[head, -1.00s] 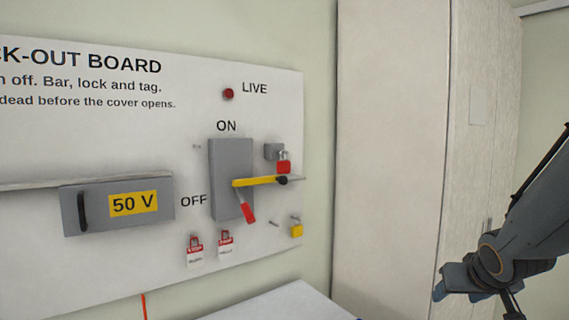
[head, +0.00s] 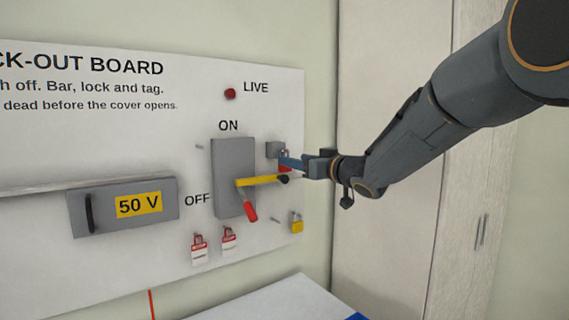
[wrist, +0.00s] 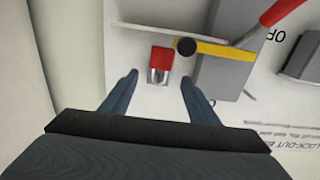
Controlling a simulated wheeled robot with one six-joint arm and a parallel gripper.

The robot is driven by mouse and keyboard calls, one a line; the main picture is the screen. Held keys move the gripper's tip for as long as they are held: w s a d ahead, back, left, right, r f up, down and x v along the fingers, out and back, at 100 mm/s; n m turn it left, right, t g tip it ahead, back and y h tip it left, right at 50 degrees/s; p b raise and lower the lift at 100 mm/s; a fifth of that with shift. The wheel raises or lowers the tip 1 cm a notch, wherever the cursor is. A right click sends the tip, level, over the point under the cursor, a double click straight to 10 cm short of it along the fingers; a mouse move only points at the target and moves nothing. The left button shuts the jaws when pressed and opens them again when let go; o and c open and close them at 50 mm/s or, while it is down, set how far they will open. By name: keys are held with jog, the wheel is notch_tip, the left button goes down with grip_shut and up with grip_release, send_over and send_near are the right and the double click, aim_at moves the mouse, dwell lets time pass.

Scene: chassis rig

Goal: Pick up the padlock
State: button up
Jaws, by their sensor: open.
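A red padlock (head: 284,168) hangs on the board just above the black knob of the yellow bar, partly covered by my gripper in the head view. In the wrist view the red padlock (wrist: 161,58) shows its red body and metal shackle between my fingertips. My gripper (wrist: 159,77) is open, with one finger on each side of the padlock and a visible gap on both sides. In the head view my gripper (head: 287,161) reaches the board from the right. A second, yellow padlock (head: 296,223) hangs lower on the board, apart from my gripper.
The yellow bar (head: 256,181) crosses the grey switch box (head: 232,162), close to the red padlock. The switch's red handle (head: 250,211) points down. A small grey block (head: 275,149) is above the padlock. Two red-and-white tags (head: 199,249) hang lower left. A pale cabinet (head: 393,70) stands right.

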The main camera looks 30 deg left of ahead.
jog(key=p+x, duration=0.2)
jog(key=x, duration=0.2)
jog(key=shift+w+a+f, duration=0.1)
jog(key=shift+w+a, duration=0.05)
jog(key=shift+a, duration=0.1)
jog(key=c, duration=1.2)
